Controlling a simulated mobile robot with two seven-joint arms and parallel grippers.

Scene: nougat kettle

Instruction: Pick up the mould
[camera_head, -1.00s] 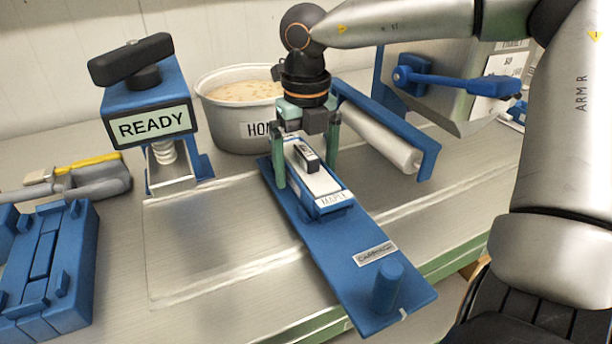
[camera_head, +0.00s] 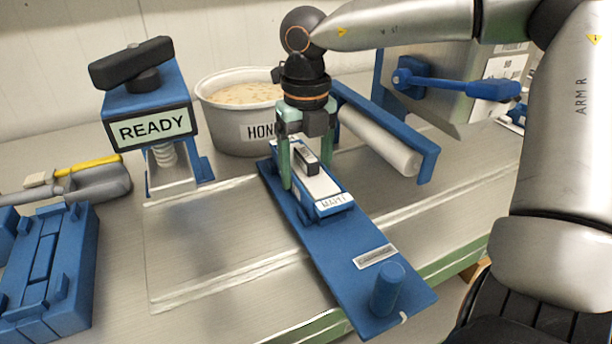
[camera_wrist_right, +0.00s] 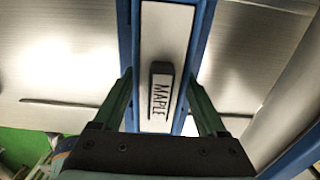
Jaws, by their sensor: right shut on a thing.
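The mould (camera_head: 333,203) is a blue box with a white top, a dark raised block and a MAPLE label. It rests on a long blue board (camera_head: 345,255) with a small plate that seems to read CARRIAGE. It also fills the middle of the right wrist view (camera_wrist_right: 165,40). My right gripper (camera_head: 306,176) is above the mould from behind, with one green finger on each long side. It is shut on the mould, and both fingers touch or nearly touch the blue sides in the right wrist view (camera_wrist_right: 160,95). My left gripper is not in view.
A grey tub (camera_head: 228,112) of pale mix stands behind. A blue press with a READY sign (camera_head: 153,128) is at left. A white roller (camera_head: 385,143) in a blue frame is close on the right. Blue blocks (camera_head: 45,270) lie at left.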

